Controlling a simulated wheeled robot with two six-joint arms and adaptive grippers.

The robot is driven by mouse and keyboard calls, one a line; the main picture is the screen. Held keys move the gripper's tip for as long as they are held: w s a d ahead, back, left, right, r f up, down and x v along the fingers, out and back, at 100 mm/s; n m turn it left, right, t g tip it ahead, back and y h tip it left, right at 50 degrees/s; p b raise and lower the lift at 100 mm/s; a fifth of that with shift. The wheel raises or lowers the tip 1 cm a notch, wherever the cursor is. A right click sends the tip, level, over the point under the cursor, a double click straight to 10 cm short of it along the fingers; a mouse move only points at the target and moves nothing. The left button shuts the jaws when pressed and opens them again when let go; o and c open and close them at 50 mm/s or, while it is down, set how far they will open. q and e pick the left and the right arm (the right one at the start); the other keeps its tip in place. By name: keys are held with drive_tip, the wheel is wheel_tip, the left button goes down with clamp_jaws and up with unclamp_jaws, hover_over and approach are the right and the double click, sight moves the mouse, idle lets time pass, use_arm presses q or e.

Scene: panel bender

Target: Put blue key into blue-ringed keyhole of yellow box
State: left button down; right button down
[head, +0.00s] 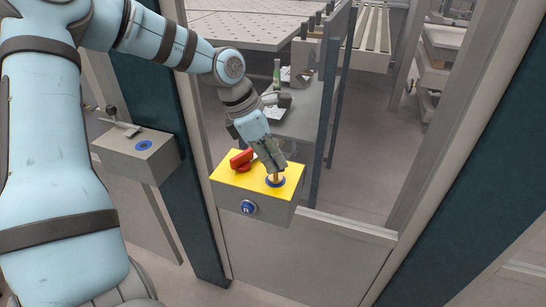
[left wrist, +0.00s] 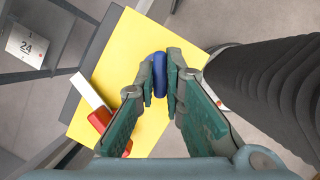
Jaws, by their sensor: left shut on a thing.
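The yellow box (head: 228,176) is a grey box with a yellow top, fixed at the front of the panel opening. Its blue ring (head: 275,183) lies on the right part of the top. My left gripper (head: 272,168) points down over that ring, shut on the blue key (left wrist: 159,74), whose blue head shows between the fingers in the left wrist view. A brass-coloured stem shows below the fingertips at the ring; I cannot tell whether it is inside the keyhole or just above it. The ring is hidden in the left wrist view. My right gripper is not in view.
A red handle (head: 242,160) stands on the yellow top, close to the left of my gripper. A blue button (head: 248,207) is on the box front.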

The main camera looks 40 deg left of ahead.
use_arm(q)
drive_tip(key=shift+f, duration=0.1)
drive_tip(key=c, duration=1.6)
unclamp_jaws()
drive_tip(key=v, duration=1.2)
drive_tip(key=shift+f, duration=0.1)
